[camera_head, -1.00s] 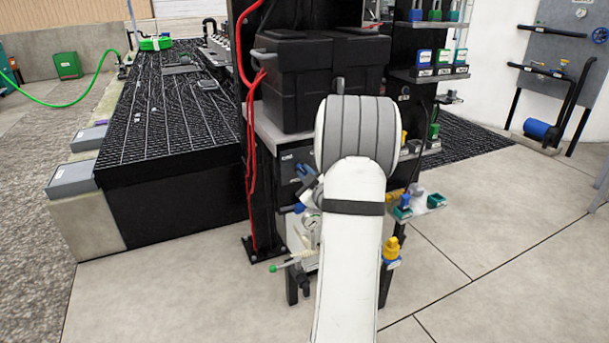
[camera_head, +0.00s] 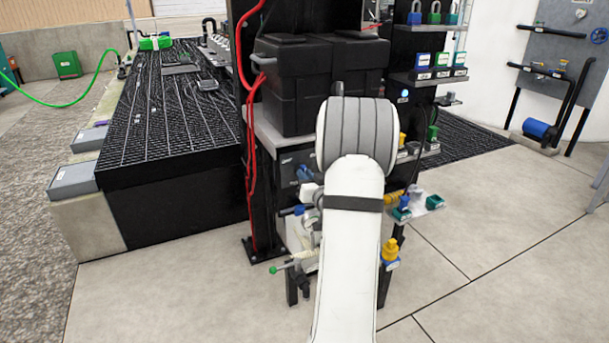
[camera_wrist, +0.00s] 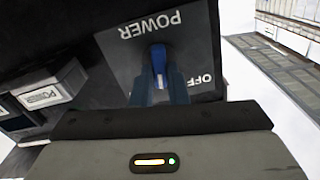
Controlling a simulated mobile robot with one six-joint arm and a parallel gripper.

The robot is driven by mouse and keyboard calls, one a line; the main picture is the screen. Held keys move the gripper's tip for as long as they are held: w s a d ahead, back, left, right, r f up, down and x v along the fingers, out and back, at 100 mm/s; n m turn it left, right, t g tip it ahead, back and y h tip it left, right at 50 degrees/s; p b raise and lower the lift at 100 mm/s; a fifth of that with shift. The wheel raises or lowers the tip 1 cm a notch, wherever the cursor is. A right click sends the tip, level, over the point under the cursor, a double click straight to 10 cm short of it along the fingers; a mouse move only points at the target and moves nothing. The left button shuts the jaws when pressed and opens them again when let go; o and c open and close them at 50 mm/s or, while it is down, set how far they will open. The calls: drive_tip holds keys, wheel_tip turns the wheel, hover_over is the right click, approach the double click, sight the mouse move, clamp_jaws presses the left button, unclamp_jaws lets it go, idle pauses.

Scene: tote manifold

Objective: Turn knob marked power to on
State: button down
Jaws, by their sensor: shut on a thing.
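The power knob (camera_wrist: 158,57) is a small blue piece on a dark panel marked POWER (camera_wrist: 150,24) in the wrist view. The lettering reads upside down there, and OFF (camera_wrist: 200,80) is printed to the right of the knob. My gripper (camera_wrist: 160,78) has blue fingers closed on either side of the knob. In the head view my gripper (camera_head: 303,175) is small, against the front of the dark panel (camera_head: 291,161) under the black cases. My arm hides part of the panel there. The ON marking is not visible.
Black cases (camera_head: 325,80) stand above the panel, with red cables to their left. A small light (camera_head: 404,96) glows blue on the black board at right. Shelves of padlocks (camera_head: 435,18) are at the right.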

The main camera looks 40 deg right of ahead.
drive_tip(key=shift+f+m+p, duration=0.1)
drive_tip(key=shift+m+p, duration=1.05)
drive_tip(key=shift+m, duration=2.05)
drive_tip(key=shift+w+a, duration=0.1)
drive_tip(key=c, duration=1.4)
unclamp_jaws()
drive_tip(key=shift+c, duration=0.2)
drive_tip(key=p+v, duration=0.1)
drive_tip(key=v, duration=0.6)
drive_tip(key=shift+s, duration=0.4)
